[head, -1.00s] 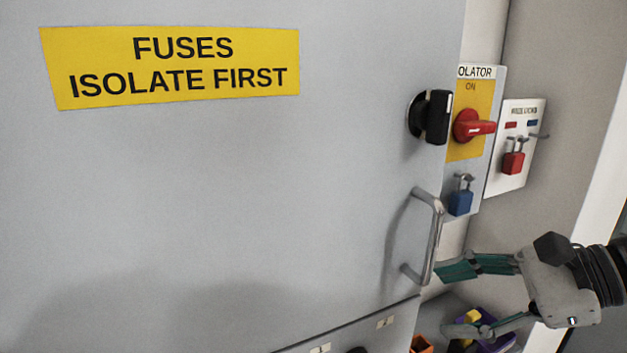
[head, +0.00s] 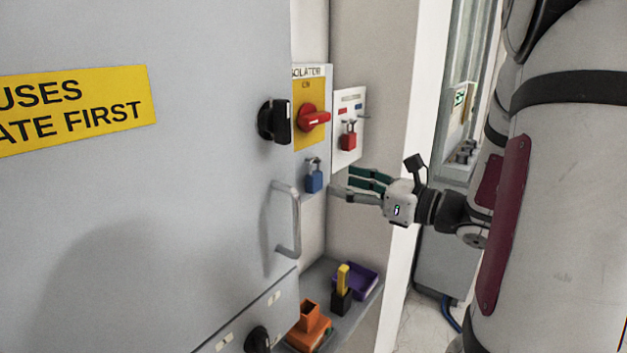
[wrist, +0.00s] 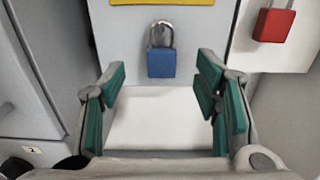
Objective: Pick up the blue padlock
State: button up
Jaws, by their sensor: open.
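The blue padlock (head: 314,181) hangs by its shackle on the lower part of the isolator panel, below the red rotary handle (head: 313,118). In the wrist view the blue padlock (wrist: 161,62) hangs upright, ahead of my gripper and roughly centred between its fingers. My gripper (head: 340,183) is open and empty, to the right of the padlock in the head view. In the wrist view my gripper's (wrist: 163,92) green finger pads stand apart, with the padlock beyond their tips. No contact with the padlock shows.
A red padlock (head: 348,137) hangs on the white board (head: 358,100) to the right. The grey cabinet door with its bar handle (head: 294,225) stands at left. Below, a shelf (head: 328,305) carries a purple tray (head: 366,280), a yellow-and-black item (head: 342,290) and an orange item (head: 309,325).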

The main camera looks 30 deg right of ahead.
aim_at(319, 175)
jog(key=shift+p+x, duration=0.45)
jog(key=shift+x, duration=2.65)
jog(key=shift+d, duration=0.1)
jog(key=c, duration=1.3)
